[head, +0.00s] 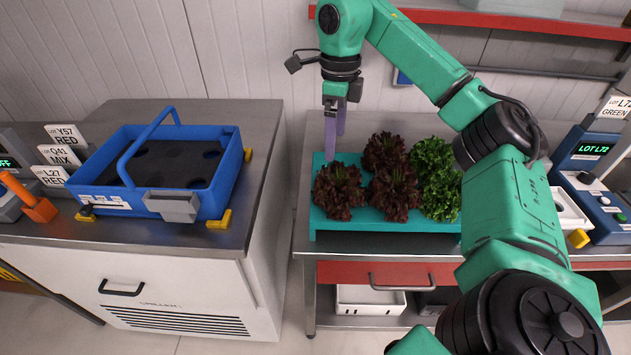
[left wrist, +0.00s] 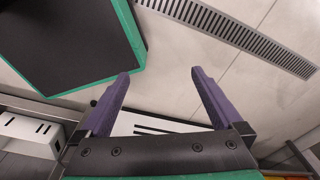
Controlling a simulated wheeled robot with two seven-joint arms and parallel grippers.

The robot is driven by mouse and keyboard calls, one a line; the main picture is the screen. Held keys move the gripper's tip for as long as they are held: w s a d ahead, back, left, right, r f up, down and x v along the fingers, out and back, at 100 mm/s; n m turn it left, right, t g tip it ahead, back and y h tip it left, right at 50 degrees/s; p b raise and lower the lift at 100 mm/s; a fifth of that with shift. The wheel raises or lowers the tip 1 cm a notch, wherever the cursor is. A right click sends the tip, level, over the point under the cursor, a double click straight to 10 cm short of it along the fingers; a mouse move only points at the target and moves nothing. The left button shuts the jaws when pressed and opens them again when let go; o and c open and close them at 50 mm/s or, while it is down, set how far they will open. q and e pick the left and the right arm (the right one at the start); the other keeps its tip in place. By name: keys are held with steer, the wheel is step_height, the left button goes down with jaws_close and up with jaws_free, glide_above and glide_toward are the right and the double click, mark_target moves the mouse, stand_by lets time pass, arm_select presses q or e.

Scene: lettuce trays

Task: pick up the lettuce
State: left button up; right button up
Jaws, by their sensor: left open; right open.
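Several heads of lettuce sit on a teal tray (head: 385,225) on the right-hand table. A dark red lettuce (head: 338,190) is at the front left, another (head: 393,190) is beside it, and a third (head: 384,151) is behind. A green lettuce (head: 440,185) is at the right. My right gripper (head: 336,140) points down, open and empty, above the back left corner of the tray, behind the front left red lettuce. My left gripper (left wrist: 165,95) is open and empty in the left wrist view, with no lettuce near it; it does not show in the head view.
A blue crate (head: 225,185) with a raised handle and a dark holed insert stands on the left counter (head: 255,120). Label cards (head: 66,134) and an orange-handled tool (head: 38,208) are left of it. A blue device (head: 590,150) stands at the far right. A gap separates counter and table.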

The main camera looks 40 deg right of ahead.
mark_target(339, 180)
step_height(339, 180, down, 3)
steer(key=shift+f+b, duration=0.15)
steer(key=shift+b, duration=1.1)
steer(key=shift+s+f+b, duration=0.7)
steer(key=shift+s+f, duration=0.1)
steer(key=shift+f, duration=0.1)
steer(key=shift+s+d+f+p, duration=0.1)
steer(key=shift+s+f+p, duration=0.15)
steer(key=shift+f+p, duration=0.25)
steer(key=shift+s+f+p, duration=0.25)
steer(key=shift+f, duration=0.3)
steer(key=f, duration=0.2)
steer(key=f+p, duration=0.1)
steer(key=f, duration=0.2)
steer(key=shift+w+f, duration=0.3)
steer(key=shift+f, duration=0.05)
steer(key=shift+s+f, duration=0.1)
steer(key=shift+f, duration=0.2)
steer(key=c, duration=1.4)
arm_select(q)
steer(key=shift+s+f, duration=0.55)
steer(key=shift+s, duration=0.3)
